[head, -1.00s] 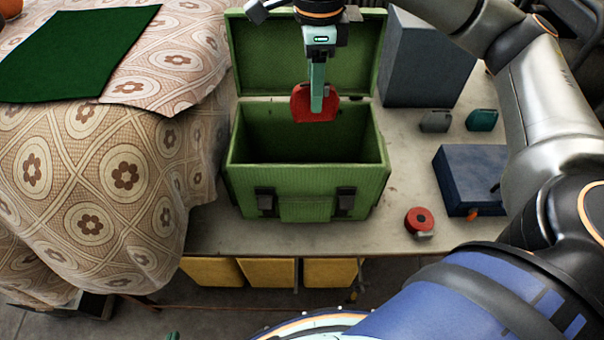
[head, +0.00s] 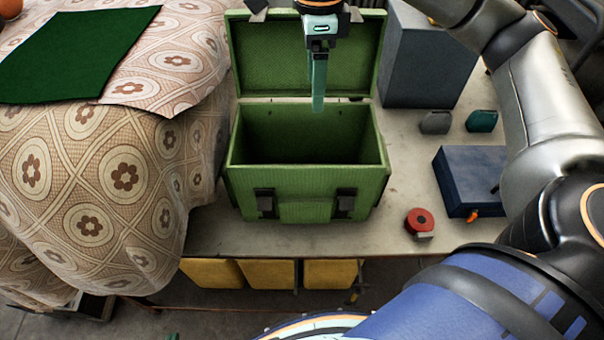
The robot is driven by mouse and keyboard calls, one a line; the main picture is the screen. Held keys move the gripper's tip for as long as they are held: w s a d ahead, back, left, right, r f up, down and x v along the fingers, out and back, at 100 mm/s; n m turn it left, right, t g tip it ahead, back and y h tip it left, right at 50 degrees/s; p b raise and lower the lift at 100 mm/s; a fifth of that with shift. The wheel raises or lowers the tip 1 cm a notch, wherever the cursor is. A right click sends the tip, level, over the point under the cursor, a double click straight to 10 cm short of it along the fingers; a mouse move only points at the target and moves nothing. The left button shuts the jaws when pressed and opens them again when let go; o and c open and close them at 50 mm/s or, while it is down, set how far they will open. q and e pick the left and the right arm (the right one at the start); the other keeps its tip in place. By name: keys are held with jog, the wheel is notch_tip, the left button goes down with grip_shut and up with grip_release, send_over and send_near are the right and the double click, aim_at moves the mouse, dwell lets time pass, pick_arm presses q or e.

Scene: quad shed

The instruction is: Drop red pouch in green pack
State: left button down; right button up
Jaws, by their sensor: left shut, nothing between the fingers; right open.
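The green pack (head: 305,185) is a box on the table with its lid (head: 290,55) raised at the back. Its inside is dark green, and the front wall hides its floor. The red pouch is not visible now. My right gripper (head: 318,108) points down over the pack's opening, open and empty, with its teal finger in front of the lid. My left gripper (head: 172,336) shows only as a small green tip at the bottom edge, shut and away from the pack.
A blue-grey box (head: 425,65) stands at the back right. A grey item (head: 435,122), a teal item (head: 481,120), a dark blue box (head: 470,180) and a red round item (head: 420,219) lie right of the pack. A patterned cloth (head: 110,180) covers the left.

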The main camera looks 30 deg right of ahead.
notch_tip(320, 180, up, 11)
jog(key=p, duration=0.2)
jog(key=shift+p, duration=0.4)
jog(key=shift+s+f, duration=0.1)
